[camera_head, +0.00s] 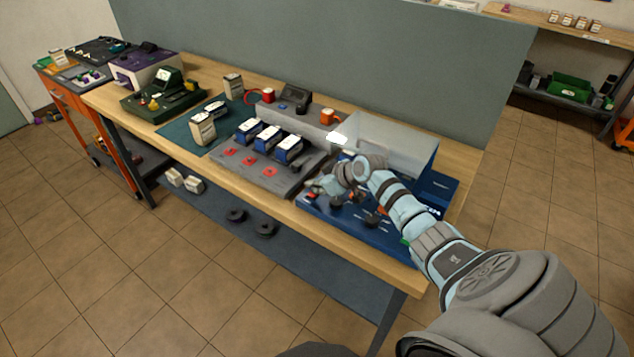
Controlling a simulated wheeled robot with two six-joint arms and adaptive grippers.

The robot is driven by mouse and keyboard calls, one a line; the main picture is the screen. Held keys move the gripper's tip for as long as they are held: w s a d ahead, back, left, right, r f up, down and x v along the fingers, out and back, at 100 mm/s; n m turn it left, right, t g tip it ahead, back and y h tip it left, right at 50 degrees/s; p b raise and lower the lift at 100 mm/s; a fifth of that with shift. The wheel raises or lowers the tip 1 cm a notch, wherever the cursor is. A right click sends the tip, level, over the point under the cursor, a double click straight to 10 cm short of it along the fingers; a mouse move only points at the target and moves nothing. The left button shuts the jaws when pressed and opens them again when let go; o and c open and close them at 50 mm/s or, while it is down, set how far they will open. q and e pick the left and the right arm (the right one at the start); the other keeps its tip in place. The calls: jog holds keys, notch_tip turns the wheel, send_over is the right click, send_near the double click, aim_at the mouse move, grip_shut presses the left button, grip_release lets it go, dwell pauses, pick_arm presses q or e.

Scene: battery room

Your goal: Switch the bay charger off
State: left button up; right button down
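A grey unit (243,175) on the workbench holds three blue-and-white battery packs (267,138) in a row, with red marks along its sloped front. It looks like a bay charger, but I cannot read a label. To its right is a blue panel box (385,238) with dark knobs and a raised clear cover (392,140). My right arm reaches in from the lower right. My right gripper (322,188) is over the left part of the blue box, near its knobs, and hides some of its face. Its finger opening is too small to make out. My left gripper is out of view.
A green instrument (165,97) and a purple-sided box (145,68) stand farther left on the workbench (345,245). A grey partition (330,55) rises behind. The floor in front is clear.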

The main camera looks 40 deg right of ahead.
jog(key=r+p, duration=0.1)
jog(key=p, duration=0.1)
jog(key=r+p, duration=0.1)
jog(key=r, duration=0.1)
jog(key=r+p, duration=0.2)
jog(key=shift+a+r+p, duration=0.15)
jog(key=shift+a+p, duration=0.1)
jog(key=shift+p, duration=0.1)
jog(key=v, duration=0.9)
jog(key=shift+s+f, duration=0.35)
jog(key=shift+s, duration=0.15)
